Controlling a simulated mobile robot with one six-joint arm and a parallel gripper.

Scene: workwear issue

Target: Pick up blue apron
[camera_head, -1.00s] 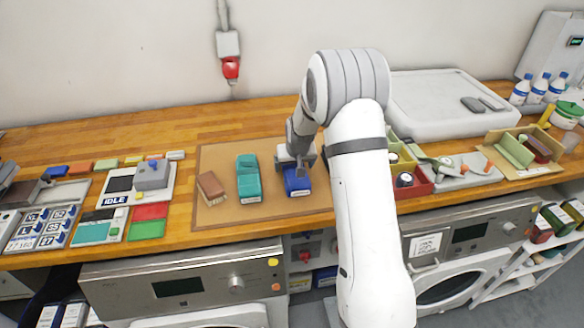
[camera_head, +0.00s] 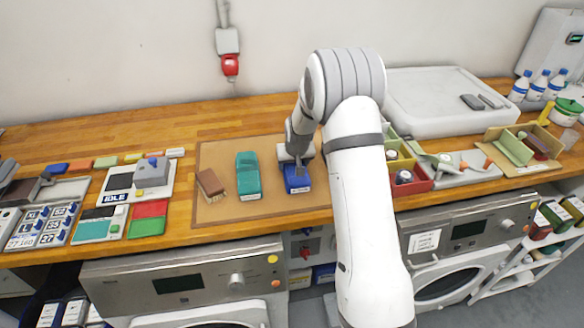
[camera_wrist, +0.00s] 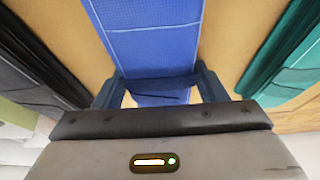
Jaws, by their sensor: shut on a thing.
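The blue apron (camera_head: 298,185) is a folded blue bundle at the right of the tan mat (camera_head: 220,212) on the wooden counter. My gripper (camera_head: 297,168) reaches down over it from behind. In the wrist view the apron (camera_wrist: 153,45) runs as a blue strip down between the two fingers (camera_wrist: 160,92), which are shut on it from both sides. A dark band crosses the strip there. I cannot tell whether the apron is clear of the mat.
A folded teal bundle (camera_head: 248,175) and a brown one (camera_head: 210,184) lie left of the apron. In the wrist view a dark folded thing (camera_wrist: 35,60) lies close on the left. A red bin (camera_head: 412,183) and a white basin (camera_head: 440,105) stand right of my arm.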

